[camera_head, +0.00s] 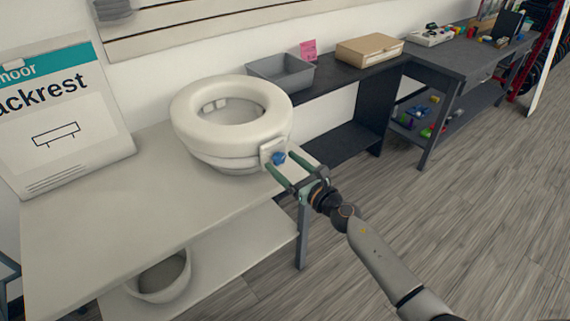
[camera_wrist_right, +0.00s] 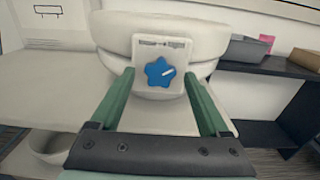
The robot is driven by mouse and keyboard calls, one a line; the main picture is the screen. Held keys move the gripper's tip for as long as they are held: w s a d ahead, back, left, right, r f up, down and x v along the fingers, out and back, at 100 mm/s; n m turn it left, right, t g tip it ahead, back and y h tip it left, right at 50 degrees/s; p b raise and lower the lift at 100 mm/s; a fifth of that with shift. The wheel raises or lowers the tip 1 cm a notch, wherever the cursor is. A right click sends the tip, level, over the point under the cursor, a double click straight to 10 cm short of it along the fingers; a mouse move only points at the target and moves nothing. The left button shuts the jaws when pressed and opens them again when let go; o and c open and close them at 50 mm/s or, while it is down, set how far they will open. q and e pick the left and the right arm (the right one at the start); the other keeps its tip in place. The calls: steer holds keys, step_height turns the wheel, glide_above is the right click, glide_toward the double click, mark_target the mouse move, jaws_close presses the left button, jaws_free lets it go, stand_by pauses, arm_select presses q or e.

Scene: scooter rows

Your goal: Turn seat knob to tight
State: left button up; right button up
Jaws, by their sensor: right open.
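A white raised toilet seat (camera_head: 185,115) sits on the light table. Its front bracket carries a blue star-shaped seat knob (camera_head: 279,158), which also shows in the right wrist view (camera_wrist_right: 159,73) on a white plate (camera_wrist_right: 178,52). A white mark on the knob points to the upper right in the wrist view. Small lettering above the knob is too small to read. My right gripper (camera_head: 281,172) is open, its two green fingers pointing at the bracket on either side of the knob; contact with the knob is not visible. My left gripper is not in view.
A sign board (camera_head: 62,118) reading "ackrest" stands at the left on the light table (camera_head: 120,215). A grey bin (camera_head: 281,75) and a cardboard box (camera_head: 369,50) stand on the dark bench behind. A white bucket (camera_head: 160,285) is on the lower shelf. The floor at right is clear.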

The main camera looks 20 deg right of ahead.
jaws_close()
stand_by(0.6)
